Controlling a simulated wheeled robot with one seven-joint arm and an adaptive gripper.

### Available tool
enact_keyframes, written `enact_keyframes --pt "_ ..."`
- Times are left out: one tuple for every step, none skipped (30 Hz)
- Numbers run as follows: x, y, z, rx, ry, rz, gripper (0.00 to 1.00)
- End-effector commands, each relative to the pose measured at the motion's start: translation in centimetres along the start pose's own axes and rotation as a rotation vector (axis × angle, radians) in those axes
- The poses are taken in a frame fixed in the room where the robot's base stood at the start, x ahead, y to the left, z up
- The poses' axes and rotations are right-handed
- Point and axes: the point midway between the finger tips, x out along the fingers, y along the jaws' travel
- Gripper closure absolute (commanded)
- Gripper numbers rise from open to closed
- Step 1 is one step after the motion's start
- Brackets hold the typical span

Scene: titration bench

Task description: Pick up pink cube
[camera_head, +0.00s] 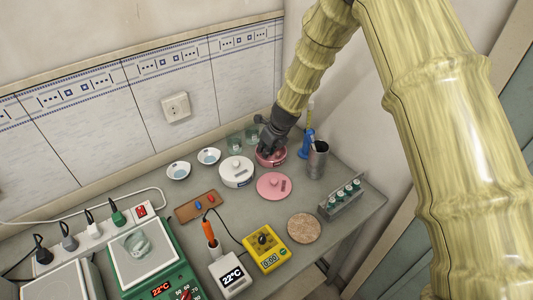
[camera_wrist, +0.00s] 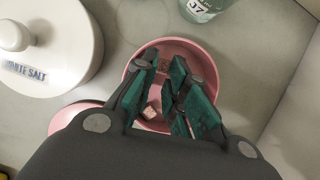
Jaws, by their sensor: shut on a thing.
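A round pink bowl (camera_head: 264,161) stands at the back right of the bench, and my gripper (camera_head: 268,146) reaches down into it. The bowl (camera_wrist: 204,57) also shows in the wrist view, with the green-padded fingers of my gripper (camera_wrist: 165,75) inside its rim. A small pale pink cube (camera_wrist: 151,110) shows between the fingers. My gripper is shut on a cube, though the exact contact is partly hidden by the fingers. In the head view the cube is hidden by the gripper and bowl wall.
A white lidded jar (camera_head: 237,172) stands left of the bowl. A pink lid (camera_head: 273,187) lies in front of it. A metal beaker (camera_head: 317,160), a blue bottle (camera_head: 306,144) and a vial rack (camera_head: 343,202) stand to the right. Glass jars (camera_head: 236,142) stand behind, near the wall.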

Motion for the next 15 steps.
enact_keyframes --pt "-0.4 -0.1 0.2 -0.001 -0.002 -0.003 0.94" --pt "-0.7 -0.1 0.4 -0.001 -0.002 -0.004 0.94" --pt "-1.1 -0.2 0.6 0.000 -0.003 -0.004 0.94" --pt "-1.4 -0.2 0.7 0.000 -0.003 -0.004 0.94" --pt "-1.5 0.1 0.3 0.002 -0.001 -0.001 0.94" --pt "-1.7 0.6 -0.3 0.003 -0.002 -0.001 0.94" --pt "-1.9 1.0 -0.6 0.003 -0.002 -0.001 0.94" --pt "-2.1 1.3 -1.0 0.002 -0.002 0.000 0.94" --pt "-2.4 1.7 -1.5 0.002 -0.002 -0.001 0.94" --pt "-2.6 2.0 -1.8 0.002 -0.003 -0.002 0.94" --pt "-2.8 2.4 -2.2 0.003 -0.003 -0.001 0.94" --pt "-3.1 3.0 -2.7 0.004 -0.003 0.000 0.94" --pt "-3.4 3.4 -3.2 0.003 -0.003 -0.001 0.94" --pt "-3.6 3.8 -3.6 0.002 -0.003 -0.001 0.94" --pt "-3.9 4.4 -4.3 0.002 -0.003 -0.001 0.94"
